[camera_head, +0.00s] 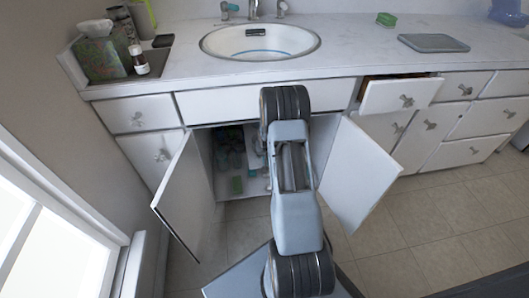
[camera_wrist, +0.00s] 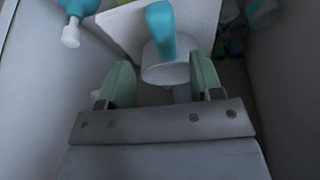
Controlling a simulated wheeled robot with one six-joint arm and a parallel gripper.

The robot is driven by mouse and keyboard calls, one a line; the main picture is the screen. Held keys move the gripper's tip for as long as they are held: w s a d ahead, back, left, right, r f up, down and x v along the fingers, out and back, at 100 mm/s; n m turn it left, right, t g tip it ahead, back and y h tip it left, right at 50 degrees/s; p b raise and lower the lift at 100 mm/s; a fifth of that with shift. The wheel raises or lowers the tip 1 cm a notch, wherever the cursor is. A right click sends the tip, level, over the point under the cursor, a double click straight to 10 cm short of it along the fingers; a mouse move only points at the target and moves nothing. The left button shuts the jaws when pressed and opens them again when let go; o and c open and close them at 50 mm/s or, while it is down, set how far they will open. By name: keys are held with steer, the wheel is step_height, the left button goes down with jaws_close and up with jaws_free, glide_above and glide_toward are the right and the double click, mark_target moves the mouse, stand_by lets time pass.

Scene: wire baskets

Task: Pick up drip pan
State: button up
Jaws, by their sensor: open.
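I cannot make out a drip pan for certain. In the wrist view my gripper (camera_wrist: 163,80) is open, its two green fingertips apart with nothing clasped. A white round object with a teal top (camera_wrist: 161,35) shows beyond and between the fingers; whether they touch it I cannot tell. A pale flat panel (camera_wrist: 198,22) lies behind it, its nature unclear. In the head view my arm reaches into the open cabinet (camera_head: 206,165) under the sink and hides my gripper and part of the contents.
Two open cabinet doors, left (camera_head: 186,195) and right (camera_head: 355,172), flank my arm. A drawer (camera_head: 400,95) stands pulled out above the right door. A white and teal bottle (camera_wrist: 72,28) is at upper left in the wrist view. A grey flat board (camera_head: 433,43) lies on the counter.

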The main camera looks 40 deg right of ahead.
steer(key=shift+a+b+x, duration=0.2)
steer(key=shift+b+x, duration=1.5)
steer(key=shift+x, duration=2.05)
steer(key=shift+w, duration=0.15)
steer(key=shift+c, duration=0.3)
jaws_close()
steer(key=shift+r, duration=0.1)
